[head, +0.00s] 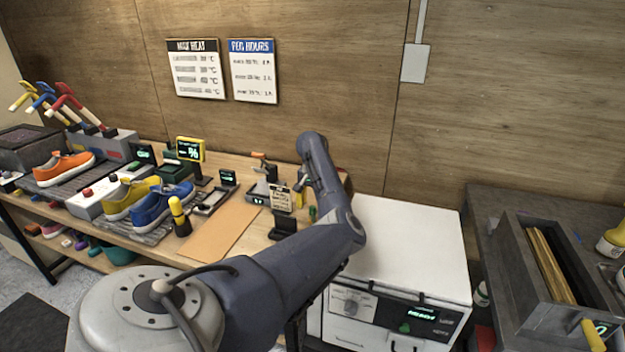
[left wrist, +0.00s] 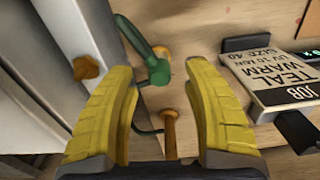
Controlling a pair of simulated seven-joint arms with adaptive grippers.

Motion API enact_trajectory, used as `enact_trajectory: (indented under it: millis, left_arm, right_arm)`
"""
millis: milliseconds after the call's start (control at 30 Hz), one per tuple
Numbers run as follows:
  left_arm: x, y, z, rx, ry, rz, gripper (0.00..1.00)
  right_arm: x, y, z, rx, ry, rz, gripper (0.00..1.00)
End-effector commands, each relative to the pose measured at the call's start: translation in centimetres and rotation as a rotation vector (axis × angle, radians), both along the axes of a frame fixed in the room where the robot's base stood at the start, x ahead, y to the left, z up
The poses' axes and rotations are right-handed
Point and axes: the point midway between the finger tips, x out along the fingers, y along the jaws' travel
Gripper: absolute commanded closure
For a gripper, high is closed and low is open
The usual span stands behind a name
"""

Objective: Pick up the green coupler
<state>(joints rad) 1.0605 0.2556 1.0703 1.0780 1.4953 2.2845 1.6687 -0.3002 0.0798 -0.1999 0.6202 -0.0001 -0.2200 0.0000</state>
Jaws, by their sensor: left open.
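The green coupler (left wrist: 158,68) shows in the left wrist view as a green piece with a curved green hose or handle, beside orange-brown knobs. A small green bit (head: 312,213) beside my arm in the head view may be the same piece. My left gripper (left wrist: 160,78) is open, its two yellow fingers on either side of the coupler's lower part in the picture. I cannot tell whether they touch it. In the head view my left gripper (head: 300,184) is over the bench's right end, partly hidden by my arm.
A job card (left wrist: 268,75) reading "TEAL WARM" stands right of the fingers. A pale metal wall (left wrist: 45,60) is close on the left. A white cabinet (head: 405,240) stands right of the bench. Sneakers, including a blue one (head: 160,207), sit at the left.

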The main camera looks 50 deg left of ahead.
Motion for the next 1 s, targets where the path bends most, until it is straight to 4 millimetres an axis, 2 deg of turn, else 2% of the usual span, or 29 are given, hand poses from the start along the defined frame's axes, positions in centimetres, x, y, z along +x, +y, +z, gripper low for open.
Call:
enact_trajectory:
  millis: [200, 567, 1000]
  left_arm:
    - [0.0, 0.0, -2.2, -0.001, 0.000, -0.001, 0.50]
    - [0.0, 0.0, -2.5, 0.000, 0.000, 0.000, 0.49]
    - [0.1, 0.0, -2.5, -0.001, 0.000, -0.001, 1.00]
  right_arm:
    - [0.0, 0.0, 0.0, 0.000, 0.000, 0.000, 0.56]
    - [0.0, 0.0, 0.0, 0.000, 0.000, 0.000, 0.56]
    - [0.0, 0.0, 0.0, 0.000, 0.000, 0.000, 0.56]
